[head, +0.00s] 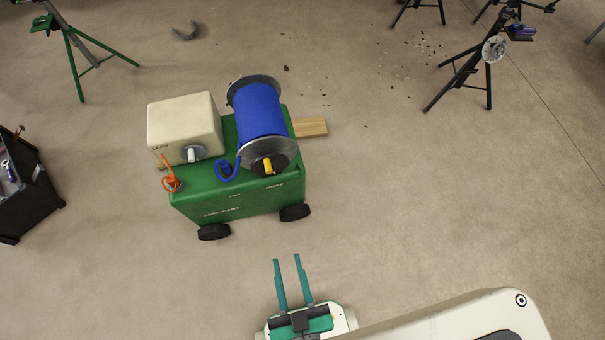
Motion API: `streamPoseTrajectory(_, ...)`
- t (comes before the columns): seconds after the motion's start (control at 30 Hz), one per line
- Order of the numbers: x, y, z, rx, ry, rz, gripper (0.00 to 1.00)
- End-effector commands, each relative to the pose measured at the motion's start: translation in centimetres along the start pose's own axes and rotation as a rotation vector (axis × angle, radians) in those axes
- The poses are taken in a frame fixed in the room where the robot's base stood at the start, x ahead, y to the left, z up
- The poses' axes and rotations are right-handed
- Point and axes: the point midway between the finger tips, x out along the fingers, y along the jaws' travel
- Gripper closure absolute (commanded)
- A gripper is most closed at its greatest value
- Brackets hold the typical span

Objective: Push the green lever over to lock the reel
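A reel wound with blue hose or cable (259,110) stands on a green wheeled cart (240,200). It has grey round end flanges. A short yellow lever (267,165) sits on the dark hub of its near flange. I cannot make out a green lever on the reel. A white knob or handle (193,155) is on the front of the cream box beside the reel. My gripper (287,259) is at the bottom centre, its two teal fingers apart with nothing between them. It points toward the cart and is clear of it.
A cream box (183,120) and an orange hook-like piece (171,181) are on the cart's left. A wooden board (310,127) sticks out at right. Pipe stands (488,85) and scattered debris (410,60) are behind. A black bin (25,190) is at left. The right floor is clear.

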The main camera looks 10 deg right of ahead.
Motion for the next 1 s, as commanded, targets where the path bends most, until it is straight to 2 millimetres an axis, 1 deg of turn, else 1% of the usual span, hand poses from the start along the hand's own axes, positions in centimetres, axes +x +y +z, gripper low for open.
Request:
streamPoseTrajectory(0.07,0.4,0.1,0.8,-0.003,0.003,-0.004,0.70)
streamPoseTrajectory(0.17,1.6,0.8,3.0,-0.008,0.015,-0.012,0.70)
streamPoseTrajectory(0.27,3.6,1.8,6.1,-0.015,0.032,-0.021,0.70)
streamPoseTrajectory(0.3,4.6,2.3,7.5,-0.017,0.040,-0.023,0.70)
streamPoseTrajectory(0.37,6.2,3.2,9.4,-0.018,0.053,-0.024,0.70)
streamPoseTrajectory(0.4,7.3,3.7,10.6,-0.019,0.062,-0.024,0.70)
streamPoseTrajectory(0.47,8.9,4.7,12.2,-0.017,0.075,-0.022,0.70)
streamPoseTrajectory(0.5,10.1,5.2,13.3,-0.015,0.083,-0.020,0.70)
streamPoseTrajectory(0.57,11.9,6.1,14.7,-0.011,0.097,-0.015,0.70)
streamPoseTrajectory(0.6,13.2,6.7,15.7,-0.006,0.106,-0.012,0.70)
streamPoseTrajectory(0.67,15.1,7.6,16.9,0.001,0.120,-0.005,0.70)
streamPoseTrajectory(0.7,16.4,8.0,17.7,0.006,0.129,0.000,0.70)
streamPoseTrajectory(0.83,20.7,9.6,19.9,0.031,0.160,0.021,0.70)
streamPoseTrajectory(1.0,26.5,10.8,22.1,0.077,0.197,0.053,0.70)
